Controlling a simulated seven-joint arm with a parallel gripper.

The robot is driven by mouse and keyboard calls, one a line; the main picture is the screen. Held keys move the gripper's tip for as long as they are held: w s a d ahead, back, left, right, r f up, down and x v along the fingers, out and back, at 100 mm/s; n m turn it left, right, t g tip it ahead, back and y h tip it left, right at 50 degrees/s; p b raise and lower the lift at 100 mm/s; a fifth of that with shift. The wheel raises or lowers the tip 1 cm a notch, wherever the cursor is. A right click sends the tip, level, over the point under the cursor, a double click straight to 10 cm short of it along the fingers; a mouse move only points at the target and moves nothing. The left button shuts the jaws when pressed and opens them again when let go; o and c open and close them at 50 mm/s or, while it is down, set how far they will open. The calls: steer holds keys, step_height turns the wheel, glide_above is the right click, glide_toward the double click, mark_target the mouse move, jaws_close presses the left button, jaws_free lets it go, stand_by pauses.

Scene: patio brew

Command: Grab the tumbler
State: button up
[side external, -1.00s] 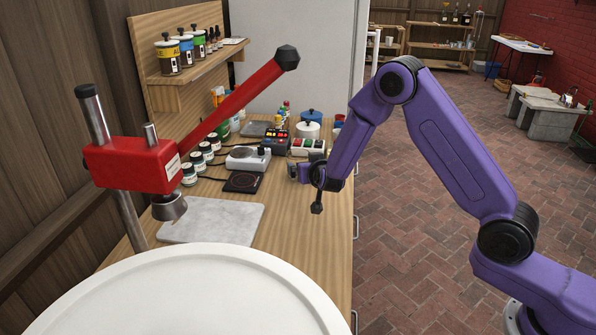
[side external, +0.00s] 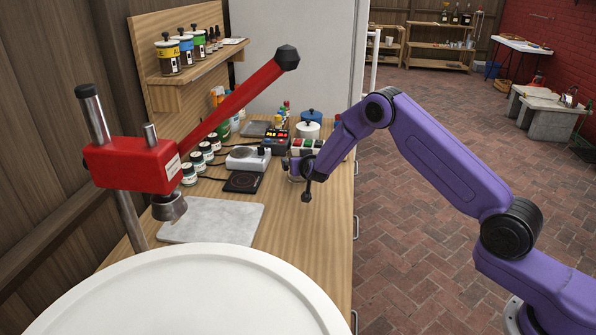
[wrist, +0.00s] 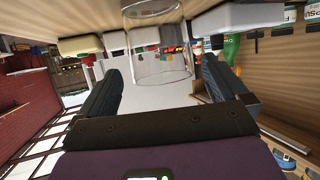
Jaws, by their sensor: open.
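The tumbler is a clear, see-through glass (wrist: 158,70). It shows at the top middle of the wrist view, with its upper part cut off by the frame. My gripper (wrist: 161,76) is open, its two dark fingers to the left and right of the glass in the picture. I see no contact; how deep the glass sits between the fingers I cannot tell. In the side view my gripper (side external: 291,166) is low over the right part of the wooden counter (side external: 285,235), and my wrist largely hides the glass there.
A small scale (side external: 248,158), a black hot plate (side external: 242,182) and a box with coloured parts (side external: 277,141) stand left of my gripper. White-lidded jars (side external: 198,162) line the wall. A red lever press (side external: 130,164) and a grey board (side external: 212,221) are nearer. The counter in front is clear.

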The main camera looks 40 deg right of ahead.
steer(key=shift+x, duration=2.4)
steer(key=shift+f, duration=0.1)
steer(key=shift+c, duration=0.3)
steer(key=c, duration=1)
